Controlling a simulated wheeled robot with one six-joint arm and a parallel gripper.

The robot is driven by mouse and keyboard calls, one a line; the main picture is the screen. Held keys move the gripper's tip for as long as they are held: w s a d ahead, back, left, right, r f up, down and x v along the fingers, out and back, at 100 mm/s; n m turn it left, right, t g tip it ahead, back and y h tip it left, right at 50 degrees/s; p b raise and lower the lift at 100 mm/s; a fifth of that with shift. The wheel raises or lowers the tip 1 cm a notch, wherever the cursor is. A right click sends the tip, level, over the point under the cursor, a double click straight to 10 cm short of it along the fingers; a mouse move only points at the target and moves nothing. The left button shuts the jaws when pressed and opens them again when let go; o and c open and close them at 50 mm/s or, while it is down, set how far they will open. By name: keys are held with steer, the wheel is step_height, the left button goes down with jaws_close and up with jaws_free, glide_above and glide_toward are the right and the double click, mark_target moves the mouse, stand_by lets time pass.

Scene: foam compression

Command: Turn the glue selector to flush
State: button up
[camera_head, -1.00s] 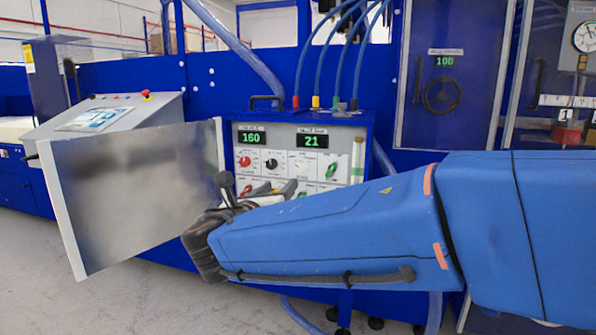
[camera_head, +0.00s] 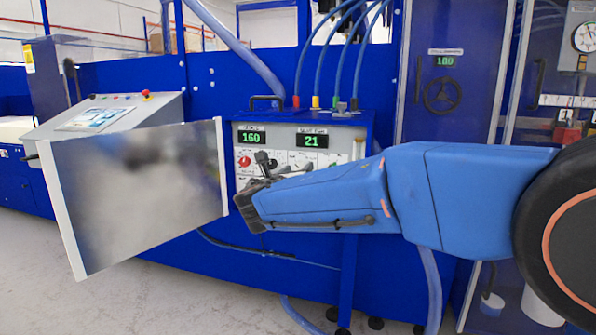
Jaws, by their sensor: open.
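The glue unit's panel (camera_head: 328,138) is light grey in a blue cabinet, with two green displays (camera_head: 252,138) reading 160 and 21. A red knob (camera_head: 244,161) shows at the panel's left, below the 160 display. Other knobs and switches are partly or wholly hidden behind my arm, and I cannot tell which one is the glue selector. My gripper (camera_head: 268,163) is open in front of the panel's left-middle part, just right of the red knob. Its fingertips are small and dark here, and I cannot tell whether they touch a knob.
An open metal door (camera_head: 140,195) stands left of the panel, close to my wrist. Several hoses (camera_head: 300,62) rise from the cabinet top. A sloped console (camera_head: 100,118) stands at the left. A door with a handwheel (camera_head: 442,95) is at the right. Open floor lies in front.

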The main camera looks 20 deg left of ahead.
steer(key=shift+w, duration=0.25)
steer(key=c, duration=1.1)
